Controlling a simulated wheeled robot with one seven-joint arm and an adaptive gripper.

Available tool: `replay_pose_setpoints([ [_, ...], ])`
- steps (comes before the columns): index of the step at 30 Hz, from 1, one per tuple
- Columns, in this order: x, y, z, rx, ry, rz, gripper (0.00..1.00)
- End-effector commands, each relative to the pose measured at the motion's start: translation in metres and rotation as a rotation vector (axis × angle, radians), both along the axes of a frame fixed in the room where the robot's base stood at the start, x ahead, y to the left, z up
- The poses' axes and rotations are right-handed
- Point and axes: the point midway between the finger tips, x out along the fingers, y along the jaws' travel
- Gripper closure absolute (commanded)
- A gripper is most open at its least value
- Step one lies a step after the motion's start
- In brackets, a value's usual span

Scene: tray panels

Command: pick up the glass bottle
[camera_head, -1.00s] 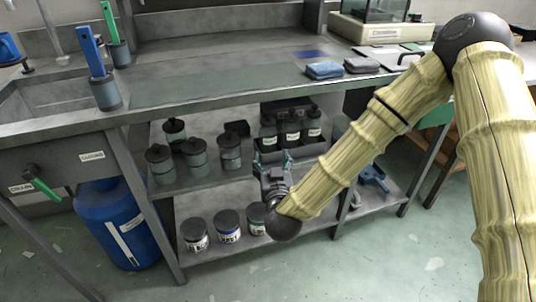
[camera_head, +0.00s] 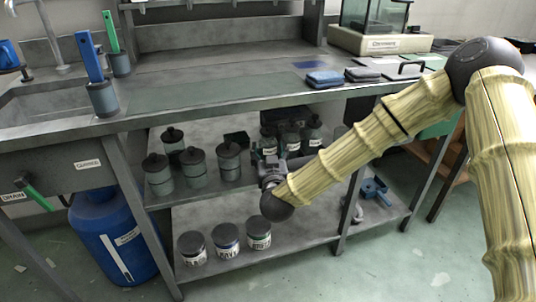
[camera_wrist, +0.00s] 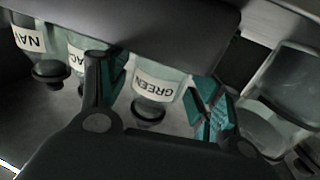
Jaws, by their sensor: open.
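Three bottles with dark caps and white labels stand in a row on the upper shelf under the bench. In the wrist view they appear upside down: the GREEN bottle (camera_wrist: 160,82), a middle one with a partly hidden label (camera_wrist: 75,62), and one reading NAV (camera_wrist: 28,38). In the head view the row (camera_head: 290,138) is behind my gripper (camera_head: 268,168). My gripper (camera_wrist: 163,92) is open, its teal-padded fingers on either side of the GREEN bottle in the picture. I cannot tell whether the pads touch it.
Several dark-lidded jars (camera_head: 196,165) stand left on the same shelf; clear glass (camera_wrist: 300,80) shows at right in the wrist view. Three labelled jars (camera_head: 226,238) are on the lower shelf. The bench top (camera_head: 200,90) overhangs the shelves. A blue drum (camera_head: 112,235) stands left.

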Motion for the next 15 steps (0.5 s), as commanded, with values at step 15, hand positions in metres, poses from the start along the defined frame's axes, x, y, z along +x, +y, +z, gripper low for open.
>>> replay_pose_setpoints([
  [15, 0.024, 0.002, 0.001, 0.000, 0.000, 0.000, 0.37],
])
